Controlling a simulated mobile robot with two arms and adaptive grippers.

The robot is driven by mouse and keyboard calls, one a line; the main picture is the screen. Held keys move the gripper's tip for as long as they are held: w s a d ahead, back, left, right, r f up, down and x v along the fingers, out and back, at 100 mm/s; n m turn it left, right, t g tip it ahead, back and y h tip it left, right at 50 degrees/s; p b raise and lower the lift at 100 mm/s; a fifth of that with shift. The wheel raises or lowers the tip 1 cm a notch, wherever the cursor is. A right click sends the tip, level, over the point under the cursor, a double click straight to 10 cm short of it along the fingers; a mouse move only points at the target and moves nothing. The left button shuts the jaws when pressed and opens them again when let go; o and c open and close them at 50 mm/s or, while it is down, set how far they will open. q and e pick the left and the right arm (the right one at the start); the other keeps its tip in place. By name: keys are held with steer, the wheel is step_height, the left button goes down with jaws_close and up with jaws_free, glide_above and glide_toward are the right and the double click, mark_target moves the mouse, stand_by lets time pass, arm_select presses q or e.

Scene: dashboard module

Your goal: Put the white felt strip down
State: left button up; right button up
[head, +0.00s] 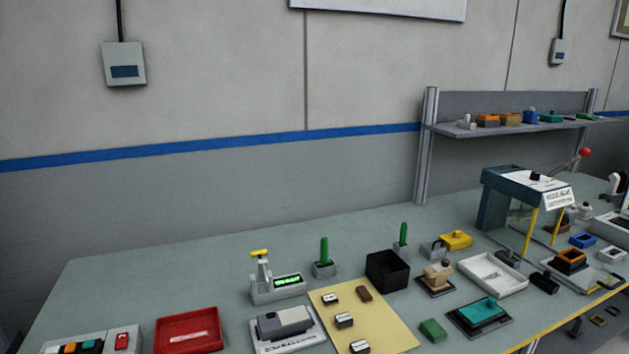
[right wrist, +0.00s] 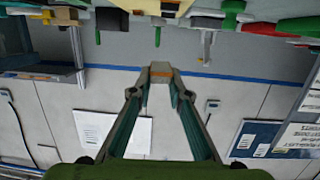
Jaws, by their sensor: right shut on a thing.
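My right gripper (right wrist: 160,74) shows only in the right wrist view. Its two fingers come together at the tips, shut on a small pale thing with an orange-brown band, which I take to be the white felt strip. The fingertips cover most of it, so its shape is unclear. It is held up in front of the wall, with the bench things at the picture's top edge, upside down. Neither gripper shows in the head view, and my left gripper is out of sight.
The bench (head: 130,285) has clear room at its left and back. A red tray (head: 188,328), a yellow mat (head: 385,325) with small blocks, a black bin (head: 388,270) and a white tray (head: 492,274) stand along it. A blue-grey press (head: 500,195) and a shelf (head: 530,127) are at right.

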steer(key=s+d+r+n+g+y, duration=0.1)
steer(key=s+r+n+y, duration=0.15)
steer(key=s, duration=0.35)
steer(key=m+h+b, duration=0.1)
steer(key=m+b, duration=0.1)
steer(key=b, duration=0.4)
glide_above(403, 341)
steer(key=s, duration=0.1)
steer(key=shift+t, duration=0.4)
steer(key=f, duration=0.9)
steer(key=shift+a, duration=0.2)
steer(key=shift+w+d+f, duration=0.1)
steer(key=shift+w+f, duration=0.25)
steer(key=shift+f, duration=0.05)
step_height(403, 341, down, 3)
steer(key=shift+w+f, duration=0.15)
steer(key=shift+f, duration=0.05)
